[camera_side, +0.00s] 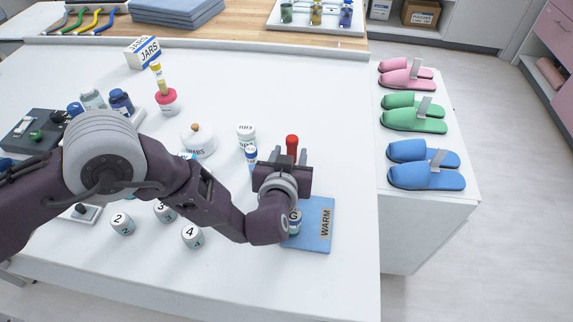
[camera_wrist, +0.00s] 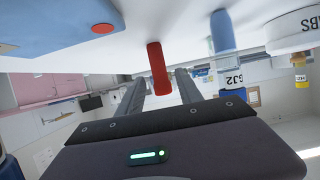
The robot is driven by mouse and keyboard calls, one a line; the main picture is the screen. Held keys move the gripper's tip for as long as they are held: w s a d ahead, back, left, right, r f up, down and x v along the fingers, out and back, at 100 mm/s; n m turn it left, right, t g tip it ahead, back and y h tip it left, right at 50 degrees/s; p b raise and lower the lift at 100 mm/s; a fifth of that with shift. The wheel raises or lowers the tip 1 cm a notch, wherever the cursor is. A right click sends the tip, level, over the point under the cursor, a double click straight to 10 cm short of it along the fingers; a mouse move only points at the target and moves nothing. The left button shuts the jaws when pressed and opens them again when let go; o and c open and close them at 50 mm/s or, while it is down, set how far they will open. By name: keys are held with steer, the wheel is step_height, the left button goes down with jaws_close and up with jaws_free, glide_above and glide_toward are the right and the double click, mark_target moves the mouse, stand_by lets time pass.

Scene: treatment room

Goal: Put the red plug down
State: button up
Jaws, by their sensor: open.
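The red plug (camera_side: 292,143) is a short red cylinder at the right part of the white table. It also shows in the wrist view (camera_wrist: 158,68), where the picture is upside down and the plug stands at the white table top, slightly tilted in the picture. My gripper (camera_side: 289,156) is open, with one finger on each side of the plug. In the wrist view the fingers (camera_wrist: 157,84) show gaps to the plug on both sides. The plug's lower part is hidden by my gripper in the side view.
A blue WARM mat (camera_side: 318,235) with a jar (camera_side: 295,220) on it lies beside my gripper. A blue-capped vial (camera_side: 251,156) and a white jar (camera_side: 246,135) stand close on the left. The table behind the plug is clear. Slippers (camera_side: 426,175) lie to the right.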

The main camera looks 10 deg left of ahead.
steer(key=v, duration=0.8)
steer(key=shift+s, duration=0.1)
steer(key=w+r+h, duration=0.2)
steer(key=w+r, duration=0.1)
steer(key=r, duration=0.5)
steer(key=s+a+r+m+g+h, duration=0.1)
steer(key=a+r+g, duration=0.1)
steer(key=a+r, duration=0.5)
steer(key=s+a+r+g+h, duration=0.15)
steer(key=a+r, duration=0.25)
steer(key=r, duration=0.6)
steer(key=s+a+r+g+y, duration=0.15)
steer(key=s+a+r, duration=0.25)
steer(key=s+a, duration=0.8)
steer(key=s+a+f+g+y, duration=0.1)
steer(key=s+a+f, duration=0.1)
steer(key=s+a, duration=0.3)
steer(key=s+a+f+n+g+y, duration=0.1)
steer(key=s+a+f+g+y, duration=0.1)
steer(key=s+a, duration=0.4)
steer(key=s+f, duration=0.1)
steer(key=s, duration=0.4)
steer(key=shift+a, duration=0.2)
